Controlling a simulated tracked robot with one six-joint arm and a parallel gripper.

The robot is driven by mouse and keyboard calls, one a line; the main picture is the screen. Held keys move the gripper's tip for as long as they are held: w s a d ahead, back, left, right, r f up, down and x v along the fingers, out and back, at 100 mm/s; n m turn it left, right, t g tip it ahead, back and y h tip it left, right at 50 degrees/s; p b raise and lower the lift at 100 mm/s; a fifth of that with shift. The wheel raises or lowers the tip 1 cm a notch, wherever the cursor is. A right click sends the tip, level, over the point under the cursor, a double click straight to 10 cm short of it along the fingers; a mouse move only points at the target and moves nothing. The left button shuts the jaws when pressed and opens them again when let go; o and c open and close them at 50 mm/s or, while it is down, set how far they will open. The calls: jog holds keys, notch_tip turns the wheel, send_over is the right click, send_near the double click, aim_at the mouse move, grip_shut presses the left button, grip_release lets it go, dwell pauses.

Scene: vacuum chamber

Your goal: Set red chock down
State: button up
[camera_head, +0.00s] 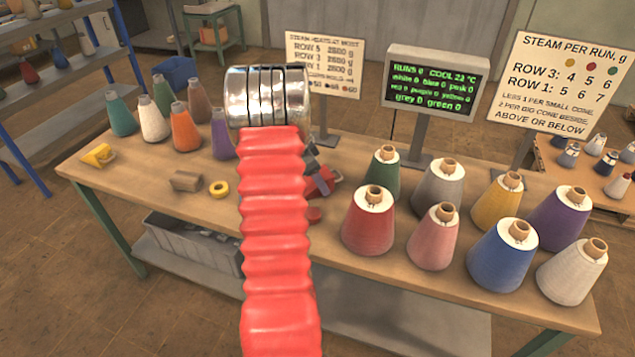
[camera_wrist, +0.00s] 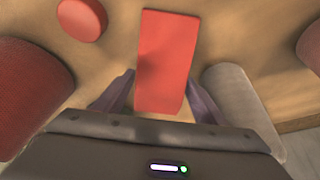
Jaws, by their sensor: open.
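The red chock (camera_wrist: 164,50) is a flat-topped red block in the middle of the wrist view, on or just above the wooden table (camera_head: 130,165). In the head view it shows partly (camera_head: 322,182), just right of my red arm sleeve. My gripper (camera_wrist: 158,92) is open, one dark finger on each side of the chock's near end, with gaps visible beside it. In the head view the gripper (camera_head: 312,162) is mostly hidden behind my arm. Whether the chock's underside touches the table is hidden.
A red disc (camera_wrist: 82,19) lies close to the chock, and a red cone (camera_head: 368,222) stands beyond it. More large cones crowd the table's right side. A brown tube (camera_head: 185,181), yellow ring (camera_head: 219,189) and small cones are left. Signs and a screen (camera_head: 434,84) stand behind.

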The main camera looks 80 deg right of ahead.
jog(key=shift+c, duration=0.4)
jog(key=c, duration=1.2)
notch_tip(320, 180, up, 18)
jog(key=shift+r, duration=0.1)
dwell(0.7)
